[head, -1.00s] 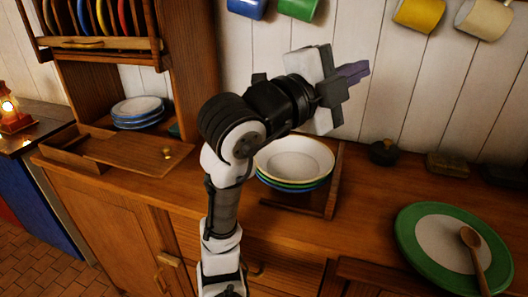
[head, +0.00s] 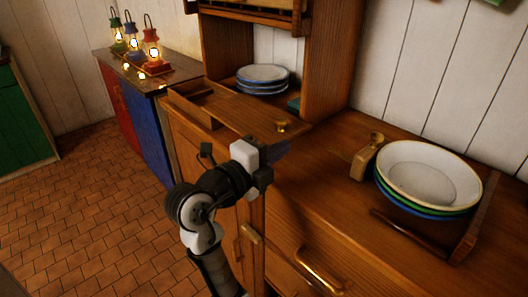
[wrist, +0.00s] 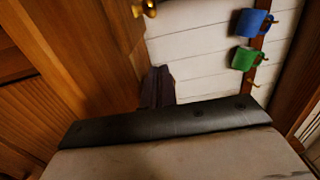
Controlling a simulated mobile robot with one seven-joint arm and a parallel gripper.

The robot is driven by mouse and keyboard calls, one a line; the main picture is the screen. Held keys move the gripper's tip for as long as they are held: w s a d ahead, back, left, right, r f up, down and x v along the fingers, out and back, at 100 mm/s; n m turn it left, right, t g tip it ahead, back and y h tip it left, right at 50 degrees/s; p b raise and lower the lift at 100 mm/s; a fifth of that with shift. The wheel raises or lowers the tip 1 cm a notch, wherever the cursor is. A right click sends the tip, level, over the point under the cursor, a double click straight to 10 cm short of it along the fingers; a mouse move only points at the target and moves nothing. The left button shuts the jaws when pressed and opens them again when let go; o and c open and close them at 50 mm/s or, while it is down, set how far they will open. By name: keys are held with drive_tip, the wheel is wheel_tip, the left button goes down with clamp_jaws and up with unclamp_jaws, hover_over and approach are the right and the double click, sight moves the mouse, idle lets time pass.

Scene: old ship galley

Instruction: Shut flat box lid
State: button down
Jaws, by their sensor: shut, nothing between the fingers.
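The flat wooden box (head: 188,108) sits on the counter at the left end of the dresser in the head view. Its left part is open and shows the hollow inside. Its flat lid (head: 235,108) lies to the right, covering the rest, with a small brass knob (head: 281,127) near its right end. My gripper (head: 280,150) is shut and empty, just in front of and below the knob in the picture, apart from it as far as I can tell. In the wrist view the shut fingers (wrist: 157,88) show, and a brass knob (wrist: 147,8) is at the top edge.
Stacked plates (head: 262,78) stand behind the lid. Stacked bowls (head: 428,178) stand at the right, with a small wooden block-like object (head: 368,157) beside them. Lit lanterns (head: 150,52) stand on a cabinet at the far left. The counter between lid and bowls is clear.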

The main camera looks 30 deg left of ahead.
sight(280, 133)
drive_tip(key=x, duration=0.4)
drive_tip(key=shift+r+p, duration=0.15)
drive_tip(key=shift+p, duration=0.25)
drive_tip(key=w+a, duration=0.1)
drive_tip(key=w+a+p, duration=0.1)
drive_tip(key=a, duration=0.1)
drive_tip(key=shift+w+a, duration=0.1)
drive_tip(key=shift+a, duration=0.1)
